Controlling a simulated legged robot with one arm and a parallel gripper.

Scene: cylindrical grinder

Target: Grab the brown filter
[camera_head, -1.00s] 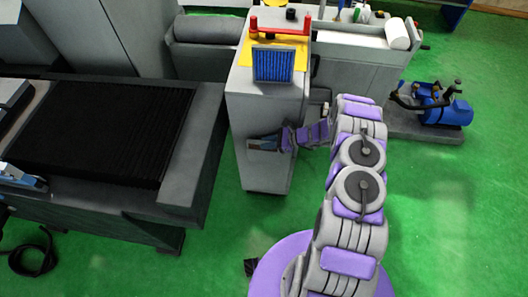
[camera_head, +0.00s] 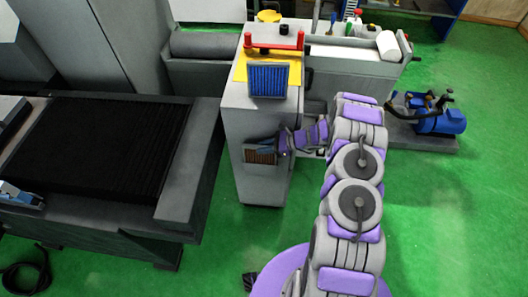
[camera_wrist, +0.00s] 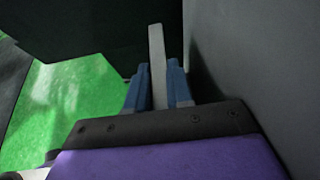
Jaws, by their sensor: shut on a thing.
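The brown filter (camera_head: 260,155) is a small panel with brown pleats in a dark frame. In the head view it stands upright at the front face of the grey cabinet, just left of my gripper (camera_head: 279,146). In the wrist view my gripper (camera_wrist: 159,88) has its two blue fingers shut on a thin light-grey strip (camera_wrist: 157,60), which seems to be part of the filter. A large dark shape fills the upper left there. Whether the filter still touches the cabinet cannot be told.
The grey cabinet (camera_head: 238,190) carries a blue filter (camera_head: 268,81) and a red bar (camera_head: 274,43) on top. A dark ribbed machine bed (camera_head: 105,145) is at left. A blue pump (camera_head: 440,120) stands at right. Green floor is free in front of the cabinet.

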